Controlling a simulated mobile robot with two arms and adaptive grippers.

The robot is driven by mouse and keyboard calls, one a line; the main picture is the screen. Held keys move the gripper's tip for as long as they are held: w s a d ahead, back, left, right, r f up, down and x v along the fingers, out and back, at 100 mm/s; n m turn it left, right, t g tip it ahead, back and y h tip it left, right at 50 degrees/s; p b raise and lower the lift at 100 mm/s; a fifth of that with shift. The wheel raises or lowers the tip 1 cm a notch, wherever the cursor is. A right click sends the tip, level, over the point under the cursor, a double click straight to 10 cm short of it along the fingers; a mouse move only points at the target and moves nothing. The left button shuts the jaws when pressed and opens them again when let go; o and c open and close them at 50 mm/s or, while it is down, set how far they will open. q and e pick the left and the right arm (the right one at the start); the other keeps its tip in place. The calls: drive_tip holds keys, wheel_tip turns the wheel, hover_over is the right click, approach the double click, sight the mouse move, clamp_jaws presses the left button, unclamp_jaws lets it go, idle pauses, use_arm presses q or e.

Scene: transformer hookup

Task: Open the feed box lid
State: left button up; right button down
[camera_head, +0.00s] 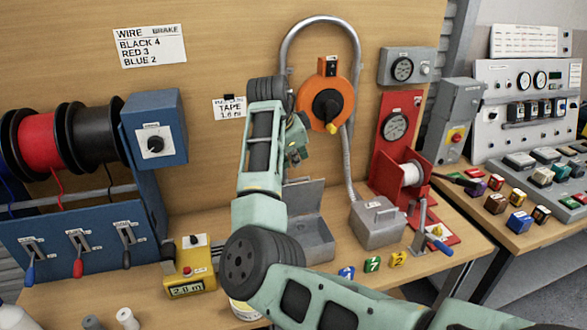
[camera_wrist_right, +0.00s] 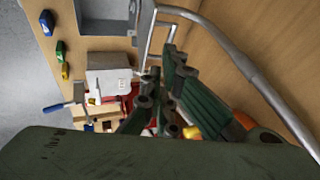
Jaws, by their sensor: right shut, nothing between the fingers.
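A grey metal box (camera_head: 378,224) with a handle on its closed top stands on the bench at the foot of the bent conduit. It also shows in the right wrist view (camera_wrist_right: 108,78). To its left is an open grey box (camera_head: 318,240) with a raised panel (camera_head: 303,196) behind it. No readable label shows which one is the feed box. My right gripper (camera_head: 297,150) is shut and empty, above the open box and just left of the orange dial. Its fingers show in the right wrist view (camera_wrist_right: 160,95), apart from both boxes. My left gripper is out of view.
The conduit (camera_head: 352,95) arches beside my right gripper, and the orange dial (camera_head: 326,104) is close on its right. A red stand with a spool (camera_head: 411,173) is right of the closed box. Numbered blocks (camera_head: 372,264) lie in front. A yellow meter (camera_head: 188,270) stands left.

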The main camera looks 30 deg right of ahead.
sight(299, 193)
drive_tip(key=x, duration=0.1)
drive_tip(key=p+x, duration=0.1)
drive_tip(key=x, duration=0.2)
drive_tip(key=shift+s+d+f, duration=0.15)
drive_tip(key=shift+d+f, duration=0.05)
drive_tip(key=shift+d, duration=0.15)
drive_tip(key=p+x, duration=0.1)
drive_tip(key=x, duration=0.2)
drive_tip(key=shift+w+f, duration=0.2)
drive_tip(key=shift+f, duration=0.15)
drive_tip(key=shift+d+f, duration=0.15)
drive_tip(key=shift+f, duration=0.2)
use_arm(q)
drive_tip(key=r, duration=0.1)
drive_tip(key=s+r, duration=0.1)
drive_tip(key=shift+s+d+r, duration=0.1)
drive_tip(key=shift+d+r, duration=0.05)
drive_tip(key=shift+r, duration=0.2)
use_arm(e)
drive_tip(key=shift+w, duration=0.1)
